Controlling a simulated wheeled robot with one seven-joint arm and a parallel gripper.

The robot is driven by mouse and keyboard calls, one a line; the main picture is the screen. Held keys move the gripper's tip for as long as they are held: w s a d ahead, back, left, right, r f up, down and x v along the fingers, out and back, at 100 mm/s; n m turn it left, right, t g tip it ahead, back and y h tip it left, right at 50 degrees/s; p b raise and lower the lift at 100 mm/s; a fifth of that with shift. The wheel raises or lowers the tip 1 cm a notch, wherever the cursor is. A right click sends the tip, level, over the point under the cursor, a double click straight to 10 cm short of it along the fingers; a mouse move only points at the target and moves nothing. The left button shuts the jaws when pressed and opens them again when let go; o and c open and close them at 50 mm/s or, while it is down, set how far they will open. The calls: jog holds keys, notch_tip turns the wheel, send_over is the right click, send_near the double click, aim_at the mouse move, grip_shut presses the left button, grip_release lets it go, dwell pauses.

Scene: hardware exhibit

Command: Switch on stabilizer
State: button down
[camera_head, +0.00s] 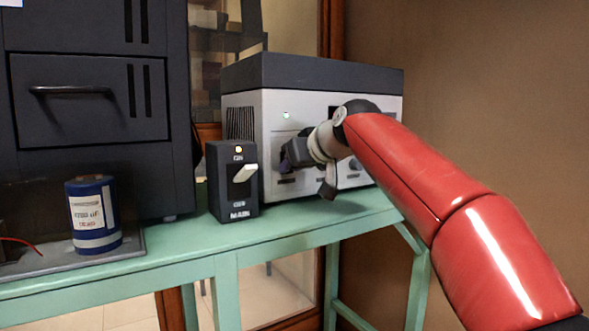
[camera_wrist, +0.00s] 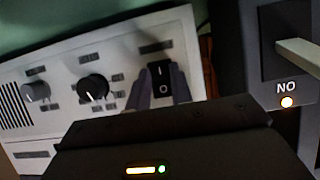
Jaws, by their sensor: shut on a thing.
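The stabilizer (camera_head: 236,105) appears to be the light-grey box with a dark top at the back of the green table. In the wrist view its panel (camera_wrist: 60,60) carries a grey knob (camera_wrist: 36,90), a black knob (camera_wrist: 92,87) and a black rocker switch (camera_wrist: 162,82) marked I and O. My gripper (camera_head: 287,157) is at the panel. In the wrist view my gripper (camera_wrist: 160,88) has one finger on each side of the rocker switch and is shut on it. The lower part of the fingers is hidden behind the gripper body.
A small black switch box (camera_head: 225,190) with a pale lever and a lit lamp stands close left of my gripper. A blue can (camera_head: 93,222) is at the left on a grey plate. A dark cabinet (camera_head: 90,100) stands behind it. The front strip of the green table (camera_head: 180,244) is clear.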

jog(key=c, duration=1.2)
grip_release()
jog(key=shift+c, duration=0.2)
jog(key=v, duration=0.7)
jog(key=shift+s+d+r+b, duration=0.2)
jog(key=shift+s+b, duration=0.1)
jog(key=shift+b, duration=0.1)
jog(key=s+d+f+m+g+h+p, duration=0.1)
jog(key=s+d+f+m+h+p, duration=0.1)
jog(key=s+f, duration=0.6)
jog(key=s+d+f+m+g+h+p, duration=0.2)
jog(key=s+d+f+p, duration=0.3)
jog(key=s+d+f, duration=0.2)
jog(key=s+d+f+m+g+h+p, duration=0.2)
jog(key=s+d+f+h+p, duration=0.1)
jog(key=s+f, duration=0.8)
jog(key=s+d+p, duration=0.1)
jog(key=s+d, duration=0.1)
jog(key=s, duration=0.1)
jog(key=shift+s+m, duration=0.3)
jog(key=shift+m, duration=0.1)
